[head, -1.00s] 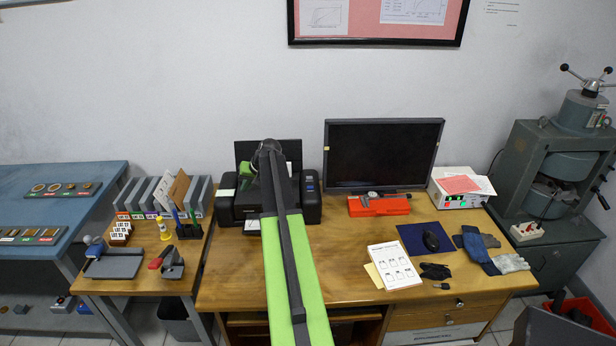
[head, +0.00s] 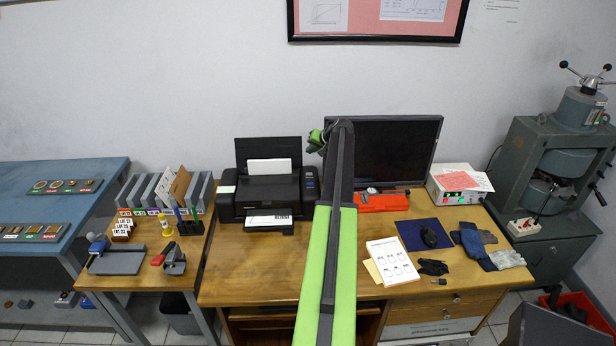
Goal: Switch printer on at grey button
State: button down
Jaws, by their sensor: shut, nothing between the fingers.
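The black printer (head: 257,189) stands at the back left of the wooden desk. Its rear lid is up with white paper in it, and a printed sheet lies on its front tray. A narrow control panel (head: 310,183) with small buttons runs along its right side; which button is grey is too small to tell. My gripper (head: 314,140) is shut and empty, above and just right of the printer's right end, in front of the monitor's left edge. My green and black arm reaches up from the bottom of the picture.
A dark monitor (head: 397,152) stands right of the printer, partly behind my arm. A red case (head: 385,202), a booklet (head: 392,262), a mouse on a blue pad (head: 412,240) and gloves lie to the right. The desk in front of the printer is clear.

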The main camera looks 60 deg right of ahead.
aim_at(311, 175)
jog(key=shift+f+b, duration=4.3)
jog(key=shift+f, duration=0.1)
jog(key=shift+w+f+b, duration=0.1)
jog(key=shift+f+b, duration=0.3)
jog(key=shift+f+b, duration=0.4)
jog(key=shift+r+p, duration=0.85)
notch_tip(311, 175, up, 5)
jog(key=p, duration=0.5)
jog(key=shift+r, duration=0.1)
